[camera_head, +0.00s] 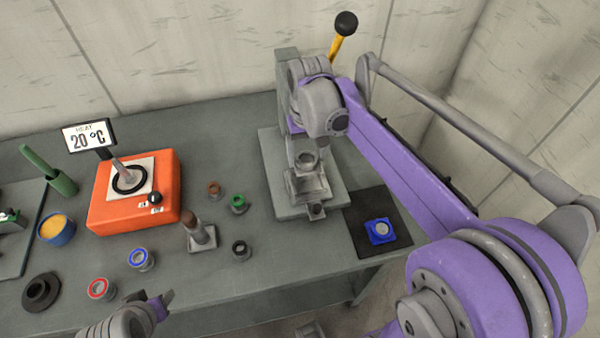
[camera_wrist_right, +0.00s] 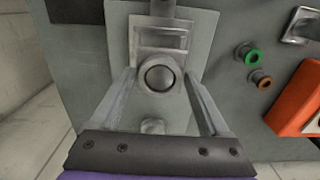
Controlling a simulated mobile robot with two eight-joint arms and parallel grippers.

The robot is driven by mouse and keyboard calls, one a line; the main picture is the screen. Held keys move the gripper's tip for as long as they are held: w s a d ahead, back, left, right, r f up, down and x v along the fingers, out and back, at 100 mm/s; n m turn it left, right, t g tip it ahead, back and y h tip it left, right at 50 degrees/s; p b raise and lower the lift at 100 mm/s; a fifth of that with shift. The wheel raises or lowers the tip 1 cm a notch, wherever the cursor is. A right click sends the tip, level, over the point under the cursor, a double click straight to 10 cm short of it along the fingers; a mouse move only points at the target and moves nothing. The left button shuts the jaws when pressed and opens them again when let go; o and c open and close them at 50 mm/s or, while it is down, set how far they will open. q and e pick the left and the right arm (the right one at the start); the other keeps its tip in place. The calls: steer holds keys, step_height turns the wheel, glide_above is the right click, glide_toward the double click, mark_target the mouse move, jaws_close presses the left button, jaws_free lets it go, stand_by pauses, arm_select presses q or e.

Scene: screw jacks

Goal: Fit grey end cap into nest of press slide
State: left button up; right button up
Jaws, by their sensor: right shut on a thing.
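The grey end cap (camera_wrist_right: 159,76) is a round, open-topped ring between the fingertips of my right gripper (camera_wrist_right: 159,80), which is shut on it. In the head view the cap (camera_head: 306,158) shows below my right wrist, over the slide of the press (camera_head: 310,188). In the wrist view part of the slide (camera_wrist_right: 160,38) shows just behind the cap. The nest is hidden beneath the cap, and I cannot tell whether the cap touches it. My left gripper (camera_head: 160,303) is at the bottom left, above the bench's front edge; its jaw opening is unclear.
An orange heater (camera_head: 110,208) with a 20 °C sign stands at left. Green (camera_head: 238,204), brown (camera_head: 214,189), black (camera_head: 241,250), blue (camera_head: 141,259) and red (camera_head: 101,289) ringed parts stand on the bench. A blue part (camera_head: 380,230) lies on the dark mat (camera_head: 362,242) right of the press.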

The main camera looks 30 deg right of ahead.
mark_target(307, 183)
steer(key=f, duration=0.2)
steer(key=shift+s+d+f, duration=0.25)
steer(key=shift+f, duration=0.1)
step_height(307, 183, down, 4)
steer(key=shift+w+a+f, duration=0.1)
steer(key=shift+f, duration=0.15)
arm_select(q)
steer(key=shift+s+d+f, duration=0.15)
steer(key=shift+s+f, duration=0.1)
steer(key=shift+f, duration=0.05)
arm_select(e)
steer(key=shift+f+b, duration=0.4)
steer(key=shift+b, duration=0.05)
steer(key=o, duration=1.6)
steer(key=shift+a, duration=0.1)
steer(key=shift+r+p, duration=0.3)
steer(key=shift+r, duration=0.15)
arm_select(q)
steer(key=shift+w+r, duration=0.15)
steer(key=shift+r, duration=0.25)
arm_select(e)
step_height(307, 183, up, 12)
